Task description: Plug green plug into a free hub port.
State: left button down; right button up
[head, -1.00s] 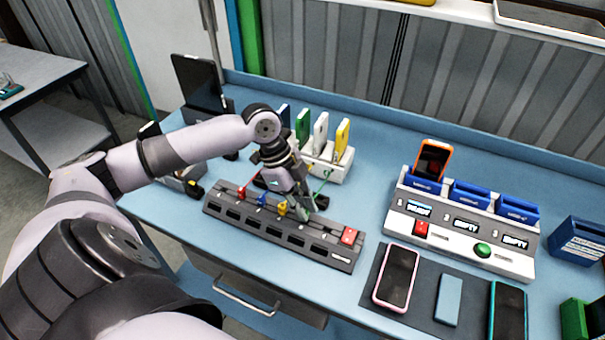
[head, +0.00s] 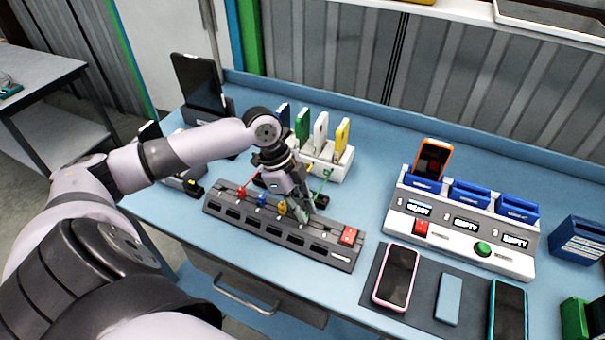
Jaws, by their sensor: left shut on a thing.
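The hub (head: 262,234) is a long dark grey block with a row of ports and a red switch (head: 348,236) at its right end. Red (head: 240,196), blue (head: 261,200) and yellow (head: 282,208) plugs stand in its left ports. My left gripper (head: 302,212) points down over the hub, just right of the yellow plug. It is shut on the green plug, which is mostly hidden by the fingers; a thin green cable (head: 325,181) shows beside them. I cannot tell whether the plug touches a port. My right gripper is not in view.
A white rack (head: 330,167) with upright green, white and yellow cards stands behind the hub. A charging station (head: 460,243) with an orange phone (head: 432,160) stands right. Phones lie on a dark mat (head: 425,310) in front. A black tablet (head: 199,84) stands at back left.

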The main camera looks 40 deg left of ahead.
pick_arm(q)
jog(key=c, duration=1.5)
grip_release()
jog(key=shift+c, duration=0.2)
jog(key=shift+o, duration=0.4)
jog(key=o, duration=0.3)
jog(key=shift+o, duration=0.2)
jog(key=shift+r, duration=0.1)
notch_tip(320, 180, up, 7)
jog(key=p, duration=0.8)
jog(key=shift+s, duration=0.1)
